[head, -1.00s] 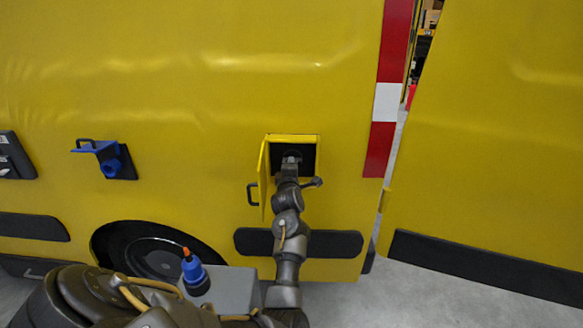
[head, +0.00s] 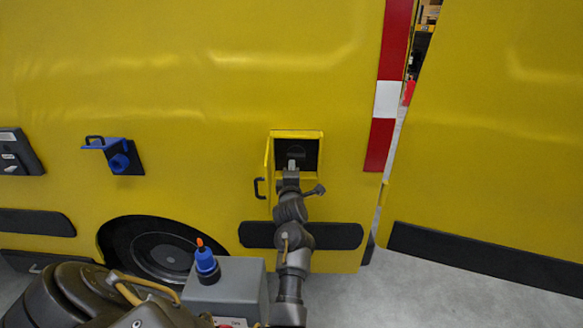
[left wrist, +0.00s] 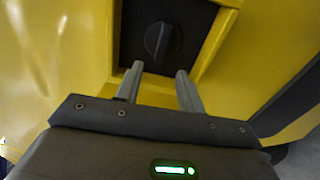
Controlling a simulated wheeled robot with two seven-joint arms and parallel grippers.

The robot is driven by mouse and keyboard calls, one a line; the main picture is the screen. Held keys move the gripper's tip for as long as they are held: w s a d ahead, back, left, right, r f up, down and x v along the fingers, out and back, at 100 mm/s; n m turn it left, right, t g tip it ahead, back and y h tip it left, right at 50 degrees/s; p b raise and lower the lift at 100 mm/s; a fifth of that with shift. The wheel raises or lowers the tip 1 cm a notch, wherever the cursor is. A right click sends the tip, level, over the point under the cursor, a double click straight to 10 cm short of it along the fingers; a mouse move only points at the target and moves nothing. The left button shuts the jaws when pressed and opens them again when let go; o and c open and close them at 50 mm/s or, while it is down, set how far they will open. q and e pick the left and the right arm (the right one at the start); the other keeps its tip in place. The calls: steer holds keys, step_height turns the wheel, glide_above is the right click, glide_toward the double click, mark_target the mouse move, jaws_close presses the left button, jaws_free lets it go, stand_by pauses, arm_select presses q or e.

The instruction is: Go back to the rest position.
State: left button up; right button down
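My left gripper (head: 292,164) is in front of the small open hatch (head: 321,150) in the yellow vehicle side. In the left wrist view my left gripper (left wrist: 158,73) has its two fingers apart with nothing between them. A black round knob with a raised grip bar (left wrist: 162,38) sits in the dark recess beyond the fingertips, apart from them. In the head view the recess is partly behind the gripper. The hatch door (head: 268,165) stands open at the left. My right gripper is not in view.
A blue bracket (head: 118,157) sticks out of the vehicle side at the left. A blue connector with an orange tip (head: 206,265) stands upright on a grey box (head: 232,290) at the bottom. A wheel (head: 160,255) is behind. An open yellow panel (head: 490,150) is at the right.

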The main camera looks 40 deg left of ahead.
arm_select(q)
steer(key=shift+w+d+f, duration=0.1)
steer(key=shift+w+d, duration=0.15)
steer(key=shift+d, duration=0.25)
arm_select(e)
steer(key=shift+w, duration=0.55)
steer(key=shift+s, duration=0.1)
